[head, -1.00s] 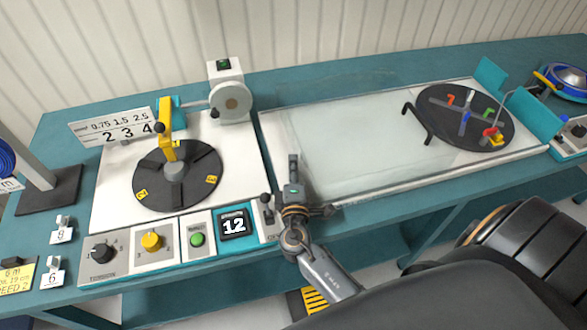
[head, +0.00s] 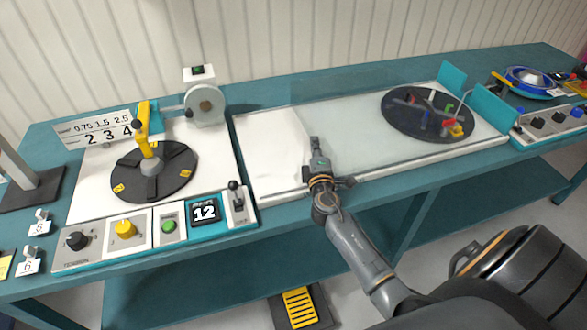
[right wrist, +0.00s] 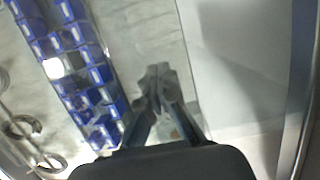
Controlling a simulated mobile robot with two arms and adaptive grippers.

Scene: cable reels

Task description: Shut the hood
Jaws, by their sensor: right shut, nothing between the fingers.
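The hood looks like a clear sliding panel (head: 355,140) lying over the long white bed at the centre right. Its right part seems to reach over the dark disc (head: 440,110), which shows hazily; the far edge is hard to make out. My right gripper (head: 315,145) is shut and empty at the panel's left edge. I cannot tell whether it touches. In the right wrist view the shut fingertips (right wrist: 158,72) point at a pale surface. My left gripper is not in view.
Left of the bed stands a station with a dark turntable (head: 155,172), a yellow arm (head: 143,130), knobs, a green button (head: 168,226) and a black lever (head: 235,195). Teal upright plates (head: 452,82) stand at the bed's right end. The bed's left part (head: 270,160) is bare.

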